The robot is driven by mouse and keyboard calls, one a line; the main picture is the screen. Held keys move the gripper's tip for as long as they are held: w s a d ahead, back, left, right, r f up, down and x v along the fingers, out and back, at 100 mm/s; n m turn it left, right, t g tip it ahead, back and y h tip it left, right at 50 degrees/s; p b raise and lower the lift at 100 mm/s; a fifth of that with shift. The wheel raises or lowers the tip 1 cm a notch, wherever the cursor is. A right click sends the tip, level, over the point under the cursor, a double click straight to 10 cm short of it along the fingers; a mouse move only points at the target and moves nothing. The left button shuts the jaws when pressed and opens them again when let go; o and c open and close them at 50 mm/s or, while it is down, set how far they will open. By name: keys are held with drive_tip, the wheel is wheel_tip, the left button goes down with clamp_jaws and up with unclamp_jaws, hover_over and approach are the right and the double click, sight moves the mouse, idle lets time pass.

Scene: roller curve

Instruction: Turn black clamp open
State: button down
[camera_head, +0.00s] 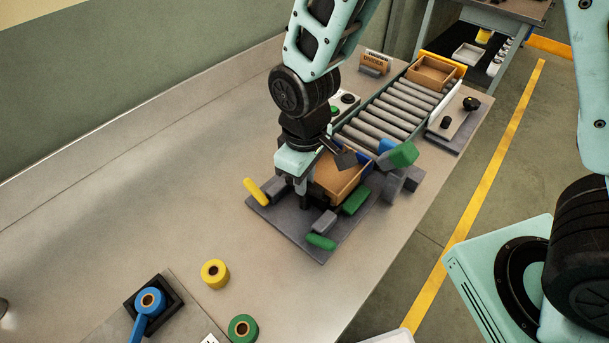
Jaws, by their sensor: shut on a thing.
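A clamp fixture (283,226) with a dark grey base plate stands on the workbench around a brown box (340,178). Its clamps have coloured handles: a yellow handle (255,191), a green handle (321,242), another green handle (403,155) and a blue part (386,146). My gripper (301,190) points down at the box's left side, between the box and the yellow handle. Its fingers are shut on a dark part there, which I take to be the black clamp. That clamp is mostly hidden by the fingers, so its angle cannot be told.
A roller conveyor (396,108) runs from the fixture to a second brown box (433,71). A control panel (453,118) stands on its right. Yellow tape (215,273), green tape (243,329) and a blue tape dispenser (151,301) lie in front. The bench's left is clear.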

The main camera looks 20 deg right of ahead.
drive_tip(key=shift+r+m, duration=0.1)
drive_tip(key=shift+m, duration=0.8)
drive_tip(key=c, duration=1.4)
unclamp_jaws()
drive_tip(key=shift+o, duration=0.2)
wheel_tip(320, 180, up, 17)
drive_tip(key=b, duration=0.1)
drive_tip(key=shift+r, duration=0.15)
